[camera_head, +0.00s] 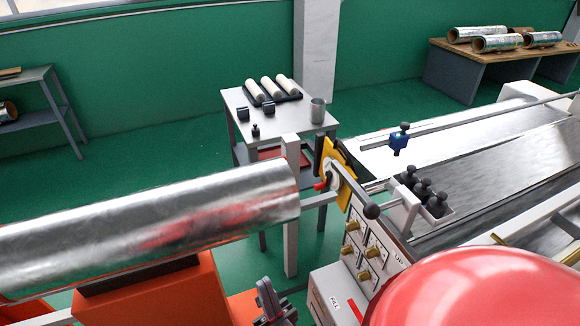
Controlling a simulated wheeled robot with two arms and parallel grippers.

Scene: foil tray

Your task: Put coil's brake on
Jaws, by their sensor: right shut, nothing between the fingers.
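The coil (150,222) is a large shiny foil roll lying across the left side. My right gripper (268,290) is at the bottom middle, below the coil's right end, shut and empty, apart from the lever and plate. My left gripper is not in view.
A panel (363,250) with brass knobs stands right of the coil. A large red rounded surface (480,290) covers the lower right. A grey post (291,225) stands beside the coil's end. A small table (236,100) with rolls and a metal cup is behind.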

